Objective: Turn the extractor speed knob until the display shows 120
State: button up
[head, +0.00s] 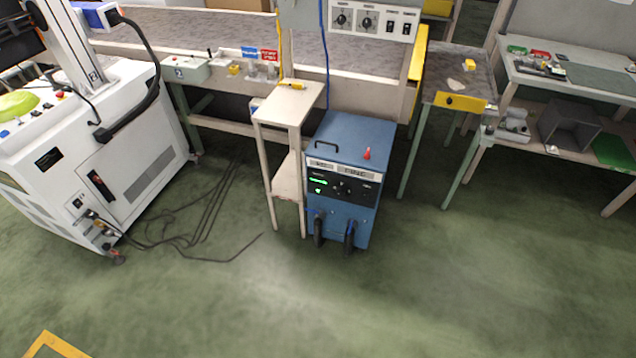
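A blue box-shaped unit (362,137), which looks like the extractor, stands on the floor at the middle. It has a black handle and a red-tipped part on top. Its dark front panel carries a small lit green display (318,181); its digits are too small to read. Dark round controls (345,188) sit to the right of the display; I cannot tell which one is the speed knob or where it points. Two thick black fittings stick out low on its front. My gripper is not in view.
A narrow wooden stand (286,117) is close against the unit's left side. A white machine (115,155) stands at the left, with black cables (200,240) on the floor. A panel with knobs and switches (374,20) is above. The green floor in front is clear.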

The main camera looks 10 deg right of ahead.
aim_at(340, 189)
jog(key=i+j+z, duration=0.1)
jog(key=i+j, duration=0.3)
jog(key=i+j+z, duration=0.15)
jog(key=i+j, duration=0.3)
jog(key=i+j+z, duration=0.1)
jog(key=i+j, duration=0.3)
jog(key=j, duration=0.15)
jog(key=i+j+z, duration=0.1)
jog(key=i+j, duration=0.3)
jog(key=j, duration=0.1)
